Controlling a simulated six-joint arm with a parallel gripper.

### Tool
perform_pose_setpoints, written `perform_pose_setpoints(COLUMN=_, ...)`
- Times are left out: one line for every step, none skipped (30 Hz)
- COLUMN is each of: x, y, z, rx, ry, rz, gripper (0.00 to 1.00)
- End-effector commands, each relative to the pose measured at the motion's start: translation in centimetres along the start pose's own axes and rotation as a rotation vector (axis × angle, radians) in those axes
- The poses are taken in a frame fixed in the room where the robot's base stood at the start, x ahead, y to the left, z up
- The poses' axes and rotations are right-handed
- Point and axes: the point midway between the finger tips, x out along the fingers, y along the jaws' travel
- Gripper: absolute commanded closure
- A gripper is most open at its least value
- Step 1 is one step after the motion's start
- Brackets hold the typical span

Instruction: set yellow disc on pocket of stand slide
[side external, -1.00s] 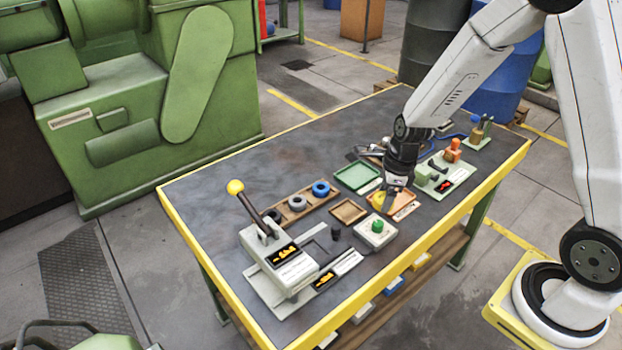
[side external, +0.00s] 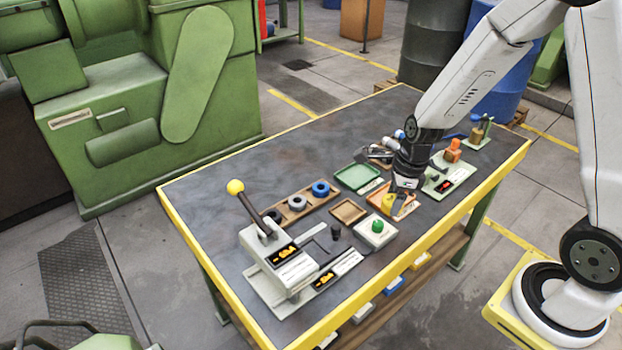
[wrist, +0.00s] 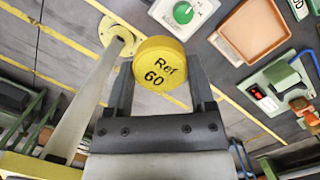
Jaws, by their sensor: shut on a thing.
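The yellow disc (wrist: 160,62), marked "Ref 60", is between the two fingers of my gripper (wrist: 160,85) in the wrist view. My gripper is shut on it. In the side view the disc (side external: 388,201) shows as a small yellow shape at the fingertips of my gripper (side external: 402,192), over the orange tray (side external: 408,208); the height of the gap is hard to tell. The grey stand (side external: 270,262) with a yellow-knobbed lever is at the left front of the table. Its slide (side external: 322,243) lies at its right side; the pocket is too small to make out clearly.
A wooden rack (side external: 298,203) with rings, a green tray (side external: 358,176) and a green fixture board (side external: 452,178) are nearby. The table's far left is clear.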

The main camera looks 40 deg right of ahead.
Motion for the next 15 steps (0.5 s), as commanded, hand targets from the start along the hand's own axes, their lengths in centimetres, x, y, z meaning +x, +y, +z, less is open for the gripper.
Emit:
perform_pose_setpoints(x=0.0, y=0.0, z=0.1, rx=-0.001, ry=0.000, rz=0.000, gripper=0.88)
perform_pose_setpoints(x=0.1, y=0.0, z=0.2, rx=-0.001, ry=0.000, rz=0.000, gripper=0.88)
perform_pose_setpoints(x=0.1, y=0.0, z=0.3, rx=-0.002, ry=0.000, rz=0.000, gripper=0.88)
perform_pose_setpoints(x=0.1, y=0.0, z=0.5, rx=-0.002, ry=0.000, rz=0.000, gripper=0.88)
perform_pose_setpoints(x=0.2, y=0.0, z=0.7, rx=-0.002, ry=0.000, rz=0.001, gripper=0.88)
perform_pose_setpoints(x=0.3, y=0.1, z=1.0, rx=-0.003, ry=0.001, rz=0.001, gripper=0.88)
perform_pose_setpoints(x=0.4, y=0.1, z=1.3, rx=-0.004, ry=0.001, rz=0.001, gripper=0.88)
perform_pose_setpoints(x=0.6, y=0.1, z=1.7, rx=-0.005, ry=0.001, rz=0.001, gripper=0.88)
perform_pose_setpoints(x=0.8, y=0.1, z=2.3, rx=-0.006, ry=0.002, rz=0.002, gripper=0.88)
perform_pose_setpoints(x=0.9, y=0.2, z=2.7, rx=-0.006, ry=0.002, rz=0.002, gripper=0.88)
perform_pose_setpoints(x=1.1, y=0.3, z=3.3, rx=-0.007, ry=0.001, rz=0.002, gripper=0.88)
perform_pose_setpoints(x=1.4, y=0.4, z=4.1, rx=-0.006, ry=0.002, rz=0.003, gripper=0.88)
perform_pose_setpoints(x=1.6, y=0.5, z=4.7, rx=-0.008, ry=0.002, rz=0.003, gripper=0.88)
perform_pose_setpoints(x=1.8, y=0.6, z=5.4, rx=-0.008, ry=0.002, rz=0.003, gripper=0.88)
perform_pose_setpoints(x=2.1, y=0.8, z=6.3, rx=-0.009, ry=0.003, rz=0.004, gripper=0.88)
